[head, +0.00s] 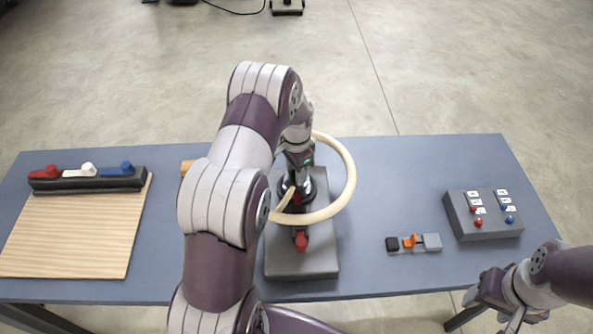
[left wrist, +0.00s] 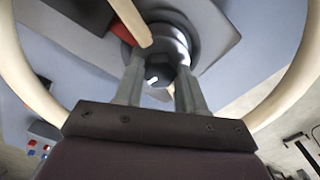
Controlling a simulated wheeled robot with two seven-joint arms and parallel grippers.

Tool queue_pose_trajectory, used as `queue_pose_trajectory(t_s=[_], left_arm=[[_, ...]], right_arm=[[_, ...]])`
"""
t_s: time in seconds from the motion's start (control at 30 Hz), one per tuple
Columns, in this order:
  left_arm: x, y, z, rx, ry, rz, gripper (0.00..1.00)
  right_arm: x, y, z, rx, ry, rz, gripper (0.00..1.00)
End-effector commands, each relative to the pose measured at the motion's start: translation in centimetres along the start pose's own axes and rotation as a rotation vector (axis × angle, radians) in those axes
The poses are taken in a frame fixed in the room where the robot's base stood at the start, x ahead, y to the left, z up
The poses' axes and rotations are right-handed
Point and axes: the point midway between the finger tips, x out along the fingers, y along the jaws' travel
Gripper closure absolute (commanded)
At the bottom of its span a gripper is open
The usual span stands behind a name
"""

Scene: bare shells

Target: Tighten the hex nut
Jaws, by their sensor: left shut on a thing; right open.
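My left gripper (head: 297,188) reaches down inside a cream ring (head: 348,180) over a grey fixture plate (head: 302,262). In the left wrist view its two fingers close on a dark metal nut (left wrist: 159,74) below a round grey collar. The arm hides most of the nut in the head view. The cream ring passes around the gripper on both sides, and a cream bar (left wrist: 131,20) slants in beside the collar. A red part (head: 302,242) sits on the plate. My right gripper (head: 512,318) is open and empty at the bottom right.
A wooden board (head: 70,240) and a dark rack with red, white and blue knobs (head: 88,180) lie left. A small black, orange and grey latch-like item (head: 412,242) and a button box (head: 482,228) stand right. Table between plate and latch is clear.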

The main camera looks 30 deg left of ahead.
Motion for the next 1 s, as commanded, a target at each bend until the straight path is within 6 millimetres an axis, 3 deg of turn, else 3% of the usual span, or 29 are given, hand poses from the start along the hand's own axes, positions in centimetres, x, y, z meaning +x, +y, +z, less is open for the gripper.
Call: queue_pose_trajectory(t_s=[0.4,0.43,0.5,0.83,1.0], left_arm=[[-0.1,-0.1,-0.1,0.006,0.003,-0.003,0.91],[-0.1,-0.1,-0.1,0.006,0.003,-0.003,0.57],[-0.1,-0.1,-0.1,0.006,0.003,-0.002,0.35],[-0.3,-0.1,-0.1,0.006,0.002,-0.002,0.35],[-3.5,-0.1,-0.1,0.006,0.006,-0.006,0.35]], right_arm=[[0.0,0.0,0.0,0.0,0.0,0.0,0.42],[0.0,0.0,0.0,0.0,0.0,0.0,0.42],[0.0,0.0,0.0,0.0,0.0,0.0,0.42],[0.2,0.0,0.0,0.0,0.0,0.0,0.42],[1.4,0.0,0.2,0.0,0.0,0.0,0.42]])
